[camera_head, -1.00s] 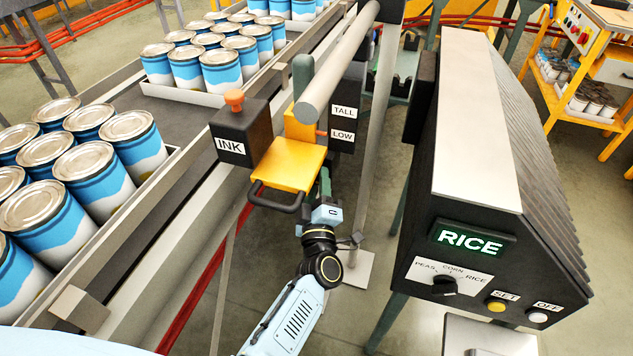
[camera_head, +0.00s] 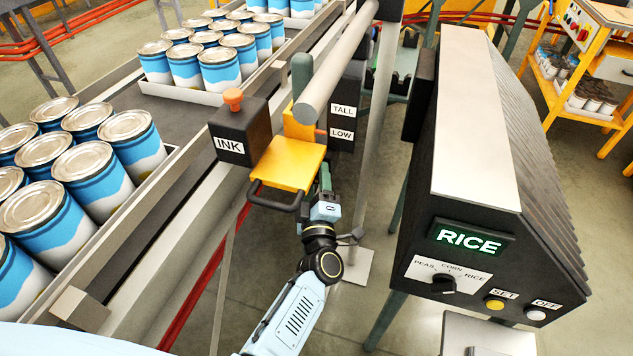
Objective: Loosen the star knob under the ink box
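The black ink box (camera_head: 239,128) has a white INK label and an orange knob on top. It stands on the conveyor side, at the left of a yellow bracket plate (camera_head: 290,162) with a dark handle (camera_head: 275,203). The star knob under the box is hidden from this view. My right gripper is not in view.
Blue-and-white cans (camera_head: 95,165) stand on the conveyor at the left. A grey roller bar (camera_head: 338,60) slants above the bracket. TALL and LOW labels (camera_head: 343,120) are behind it.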

